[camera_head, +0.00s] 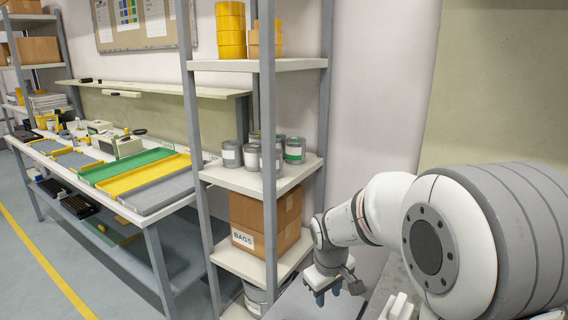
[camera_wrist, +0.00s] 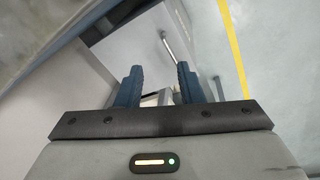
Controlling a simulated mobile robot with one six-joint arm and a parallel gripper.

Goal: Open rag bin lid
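My gripper (camera_head: 335,292) hangs at the lower middle of the head view, pointing down over a flat grey surface (camera_head: 300,306). This surface may be the rag bin's lid, but no label shows and I cannot confirm it. In the wrist view the two blue fingers of my gripper (camera_wrist: 160,84) stand apart with nothing clearly held between them. A thin grey bar (camera_wrist: 168,42) shows beyond the fingers, near a grey panel; it may be a handle. I cannot tell if the gripper touches anything.
A shelf rack stands left of my gripper, with a cardboard box marked BAGS (camera_head: 265,222), grey cans (camera_head: 252,156) and a bucket (camera_head: 252,300) low down. A workbench with coloured trays (camera_head: 128,165) is farther left. Open floor with a yellow line (camera_head: 45,262) lies beyond.

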